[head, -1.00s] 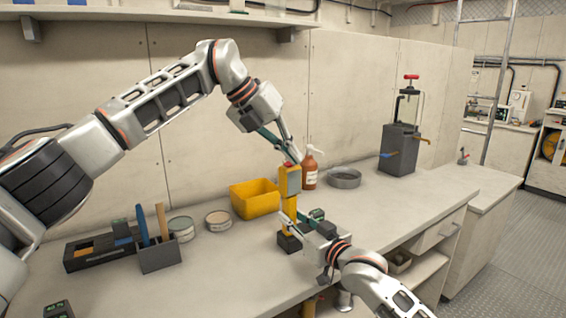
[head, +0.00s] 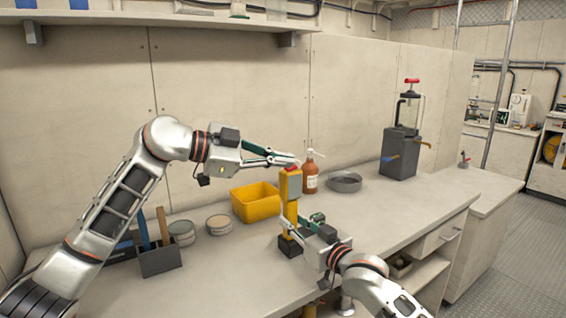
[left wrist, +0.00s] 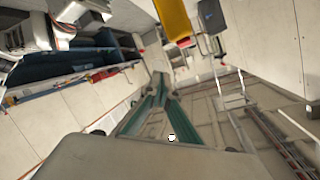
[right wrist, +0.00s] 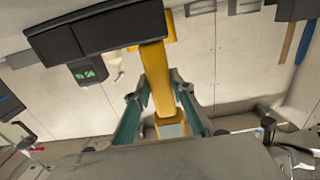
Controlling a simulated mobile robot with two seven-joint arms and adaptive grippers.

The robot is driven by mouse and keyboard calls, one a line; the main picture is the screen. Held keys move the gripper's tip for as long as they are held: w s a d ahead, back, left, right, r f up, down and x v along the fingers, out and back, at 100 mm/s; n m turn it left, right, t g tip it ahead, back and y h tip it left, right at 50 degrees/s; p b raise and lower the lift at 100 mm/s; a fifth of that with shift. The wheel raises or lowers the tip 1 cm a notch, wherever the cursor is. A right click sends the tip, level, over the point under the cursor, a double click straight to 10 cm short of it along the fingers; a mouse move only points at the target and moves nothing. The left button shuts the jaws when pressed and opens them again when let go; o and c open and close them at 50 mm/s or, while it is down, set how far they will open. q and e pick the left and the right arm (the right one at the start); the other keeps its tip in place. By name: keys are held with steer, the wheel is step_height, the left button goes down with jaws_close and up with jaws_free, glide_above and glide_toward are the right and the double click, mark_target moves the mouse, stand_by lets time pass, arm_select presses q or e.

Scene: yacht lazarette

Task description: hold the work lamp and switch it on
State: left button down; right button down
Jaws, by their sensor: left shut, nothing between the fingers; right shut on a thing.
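The work lamp (head: 290,216) is a yellow post with a black base and a boxy yellow head, upright at the bench. A red button (head: 291,168) tops its head. My right gripper (head: 288,229) is shut on the post; the right wrist view shows the yellow post (right wrist: 158,80) between its fingers and the black base (right wrist: 85,35) at the top. My left gripper (head: 296,161) is shut and empty, its tips just above the red button; I cannot tell whether they touch it. The left wrist view shows the shut fingers (left wrist: 160,80). No clear glow shows on the lamp.
A yellow bin (head: 255,203), an orange pump bottle (head: 310,175) and a grey round dish (head: 345,181) stand behind the lamp. A shelf (head: 200,15) overhangs the wall.

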arm_select(q)
steer(key=a+r+n+t, duration=0.2)
steer(key=a+n+t, duration=0.1)
steer(key=a+n, duration=0.6)
steer(key=shift+s+t+h, duration=0.3)
steer(key=shift+t, duration=0.1)
steer(key=shift+d, duration=0.1)
glide_above(283, 171)
steer(key=f, duration=0.3)
steer(key=shift+s+f, duration=0.1)
steer(key=shift+s, duration=0.15)
steer(key=shift+f, duration=0.65)
steer(key=shift+w+f, duration=0.1)
